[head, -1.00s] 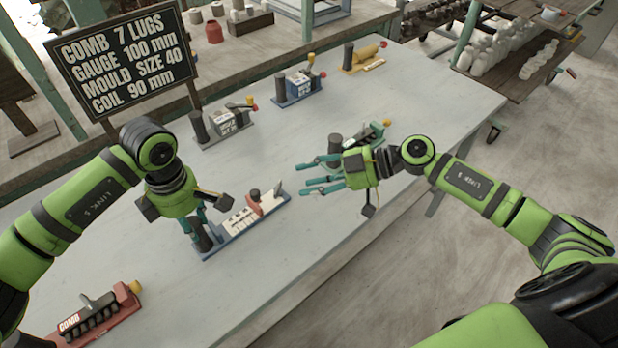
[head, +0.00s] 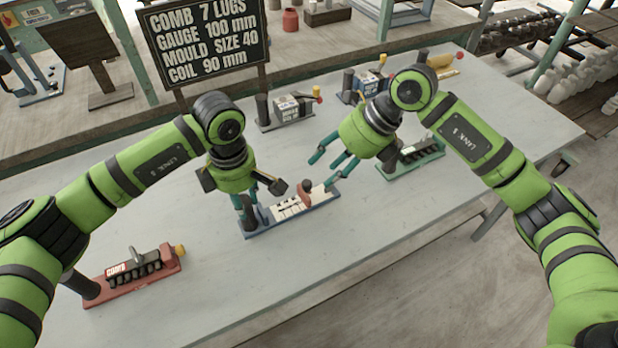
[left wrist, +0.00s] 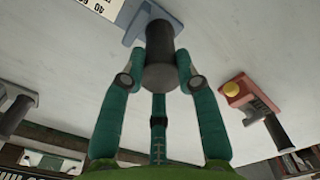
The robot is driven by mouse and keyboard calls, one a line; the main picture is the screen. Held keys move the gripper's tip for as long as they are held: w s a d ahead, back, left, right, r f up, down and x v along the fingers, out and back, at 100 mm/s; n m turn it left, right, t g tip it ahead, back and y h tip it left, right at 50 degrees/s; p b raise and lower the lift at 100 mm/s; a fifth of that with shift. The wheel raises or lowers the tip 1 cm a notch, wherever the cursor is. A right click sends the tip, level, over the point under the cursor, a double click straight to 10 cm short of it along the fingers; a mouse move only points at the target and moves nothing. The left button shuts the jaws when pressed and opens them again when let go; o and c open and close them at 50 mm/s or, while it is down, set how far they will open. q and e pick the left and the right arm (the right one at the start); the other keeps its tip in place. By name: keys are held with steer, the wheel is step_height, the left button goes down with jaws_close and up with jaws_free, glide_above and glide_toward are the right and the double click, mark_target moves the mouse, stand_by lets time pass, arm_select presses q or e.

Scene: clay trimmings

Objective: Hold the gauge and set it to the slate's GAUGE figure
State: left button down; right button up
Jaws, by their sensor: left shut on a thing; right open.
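The slate (head: 207,45) stands at the back left and reads GAUGE 100 mm. The gauge lies on the table, with a blue base (head: 262,230), a white scale (head: 289,208) and a red-brown slider (head: 306,190) towards its right end. My left gripper (head: 246,214) is shut on the dark upright post at the gauge's left end. In the left wrist view the post (left wrist: 160,60) sits between the fingers. My right gripper (head: 334,164) is open and empty, its fingers pointing left, above and right of the slider. The scale's figures are too small to read in the head view.
A red comb device (head: 150,278) lies at the front left. A grey device (head: 290,108), a blue one (head: 360,90) and a yellow one (head: 445,64) stand farther back. The table's front middle is clear.

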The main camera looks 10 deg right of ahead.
mark_target(307, 181)
steer(key=w+a+f+n, duration=0.1)
steer(key=f+n, duration=0.1)
steer(key=w+a+f+n+h, duration=0.1)
steer(key=f+n, duration=0.1)
steer(key=f, duration=0.1)
steer(key=w+a+f+n+h, duration=0.1)
steer(key=f+n, duration=0.1)
steer(key=f, duration=0.1)
steer(key=shift+w+a+f+t, duration=0.25)
steer(key=shift+w+a+t, duration=0.05)
steer(key=shift+a+t, duration=0.1)
steer(key=shift+c, duration=0.4)
jaws_close()
steer(key=shift+w+d+r, duration=0.1)
steer(key=shift+d, duration=0.05)
